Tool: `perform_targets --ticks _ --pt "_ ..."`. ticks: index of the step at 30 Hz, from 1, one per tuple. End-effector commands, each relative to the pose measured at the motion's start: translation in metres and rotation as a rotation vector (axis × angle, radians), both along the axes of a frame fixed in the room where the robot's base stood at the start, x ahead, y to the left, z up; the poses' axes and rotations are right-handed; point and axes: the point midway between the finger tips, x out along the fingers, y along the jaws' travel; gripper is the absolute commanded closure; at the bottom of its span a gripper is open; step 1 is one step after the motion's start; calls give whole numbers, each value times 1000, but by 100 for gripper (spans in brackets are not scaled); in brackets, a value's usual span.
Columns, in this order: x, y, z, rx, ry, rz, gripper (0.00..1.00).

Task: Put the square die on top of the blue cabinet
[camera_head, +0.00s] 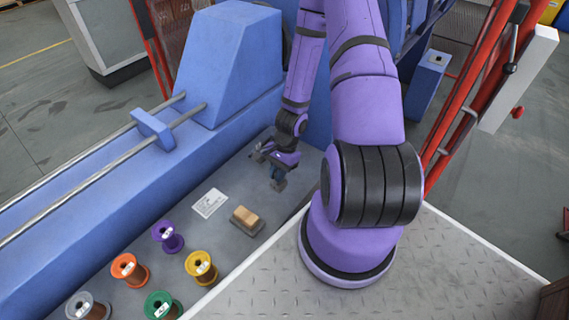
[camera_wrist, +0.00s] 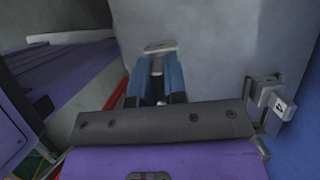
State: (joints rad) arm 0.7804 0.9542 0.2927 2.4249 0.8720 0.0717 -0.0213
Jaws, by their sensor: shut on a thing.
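My gripper (camera_head: 277,174) is over the grey tray-like bed beside the blue machine. In the wrist view its two blue fingers (camera_wrist: 155,82) are shut on a small grey piece that fits the square die (camera_wrist: 160,47). The same piece shows as a small grey block at the fingertips in the head view (camera_head: 279,185). Its full shape is too small to tell, as is whether it touches the bed. The blue cabinet (camera_head: 426,88) stands at the back right, behind my arm, with a small pale item on its top.
A grey block marked 4 (camera_wrist: 272,100) is right of the fingers in the wrist view. A tan block (camera_head: 247,220), a white card (camera_head: 210,203) and several coloured spools (camera_head: 170,237) lie on the bed. Red frame bars (camera_head: 468,90) stand on the right.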

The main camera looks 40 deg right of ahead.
Motion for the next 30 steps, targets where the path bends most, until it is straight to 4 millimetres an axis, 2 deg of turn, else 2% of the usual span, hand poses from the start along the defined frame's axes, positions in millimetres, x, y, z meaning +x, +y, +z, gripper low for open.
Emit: perform_targets --ticks 9,14,24,30 --pt "27 -65 -6 -3 -2 1 100" --pt "37 -88 -9 -1 -1 1 100" --pt "45 -108 -11 -1 -1 2 100" --pt "44 -107 -37 3 1 0 100"
